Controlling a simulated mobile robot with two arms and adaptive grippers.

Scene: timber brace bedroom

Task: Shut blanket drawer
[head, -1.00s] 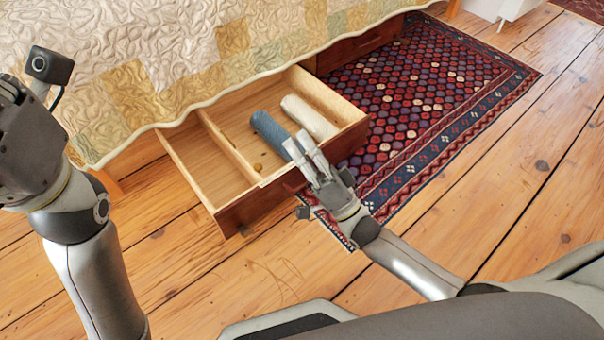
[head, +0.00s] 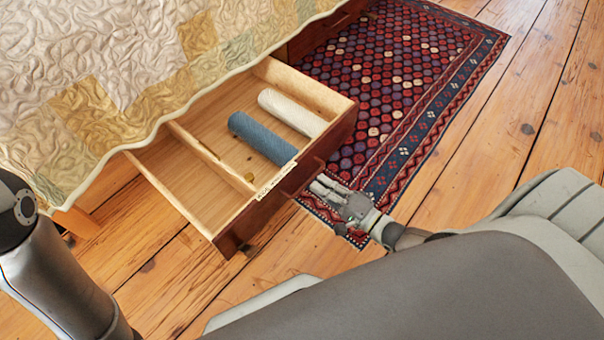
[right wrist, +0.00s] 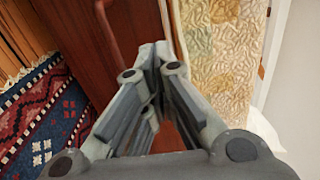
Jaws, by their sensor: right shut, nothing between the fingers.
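The wooden drawer (head: 233,239) stands pulled out from under the quilted bed, with a dark red-brown front and a pale label on its front rim. Inside lie a rolled blue blanket (head: 262,138) and a rolled cream blanket (head: 292,112), right of a thin divider. My right gripper (head: 318,186) is shut and empty, low outside the drawer front near its right part. In the right wrist view the shut fingers (right wrist: 155,58) are before the red-brown front (right wrist: 85,35), beside a curved handle (right wrist: 113,32). Whether they touch it I cannot tell. My left gripper is out of view.
The bed quilt (head: 90,70) hangs over the drawer's back. A patterned red rug (head: 400,90) lies to the right of the drawer. Another red-brown drawer front (head: 325,30) shows under the bed behind. Bare plank floor (head: 175,280) is clear in front.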

